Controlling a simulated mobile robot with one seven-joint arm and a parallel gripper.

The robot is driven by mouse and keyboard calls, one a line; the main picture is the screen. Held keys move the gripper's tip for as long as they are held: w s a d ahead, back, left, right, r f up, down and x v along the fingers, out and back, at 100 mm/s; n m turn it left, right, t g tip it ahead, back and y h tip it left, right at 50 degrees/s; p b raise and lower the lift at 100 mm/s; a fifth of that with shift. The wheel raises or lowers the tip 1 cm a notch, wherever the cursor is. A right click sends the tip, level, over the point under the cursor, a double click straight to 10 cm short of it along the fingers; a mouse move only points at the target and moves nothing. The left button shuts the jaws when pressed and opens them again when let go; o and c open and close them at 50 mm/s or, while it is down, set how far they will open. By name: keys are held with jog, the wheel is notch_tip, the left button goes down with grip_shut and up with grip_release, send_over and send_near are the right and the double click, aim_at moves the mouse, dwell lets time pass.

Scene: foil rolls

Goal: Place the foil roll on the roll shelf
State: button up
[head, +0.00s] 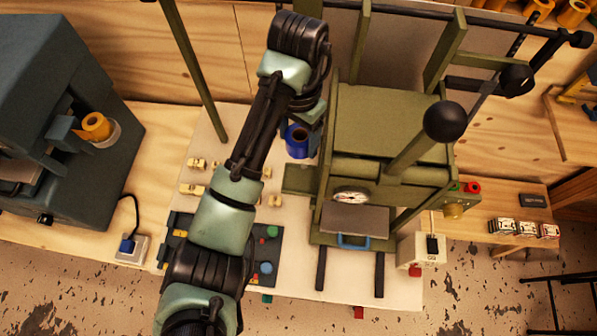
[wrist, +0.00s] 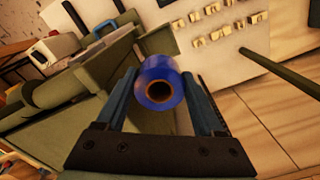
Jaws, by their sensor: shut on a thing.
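A blue foil roll (head: 297,141) with a brown core is held beside the green press, left of its upper body. In the wrist view the same blue roll (wrist: 158,72) sits between the two fingers, its open end facing the camera. My gripper (wrist: 160,88) is shut on it. In the head view my arm and wrist hide most of the gripper. At the top right corner, several orange-gold rolls (head: 573,12) are partly in view on what looks like the roll shelf; the frame edge cuts it off.
The green press (head: 385,120) has a long lever with black knobs. A dark grey machine (head: 60,110) with an orange roll (head: 96,126) stands at the left. Small beige blocks (head: 193,189) lie on the white board. Green posts and a black rail stand at the back.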

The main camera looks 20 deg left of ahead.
aim_at(298, 150)
notch_tip(298, 150, down, 10)
jog(key=b, duration=0.3)
jog(key=shift+r+b, duration=0.1)
jog(key=shift+b, duration=0.25)
jog(key=shift+f+p, duration=0.4)
jog(key=shift+f, duration=2.15)
jog(key=shift+f, duration=0.15)
jog(key=o, duration=1.2)
notch_tip(298, 150, up, 11)
jog(key=shift+p, duration=0.3)
jog(key=shift+r+p, duration=0.65)
jog(key=shift+r, duration=0.1)
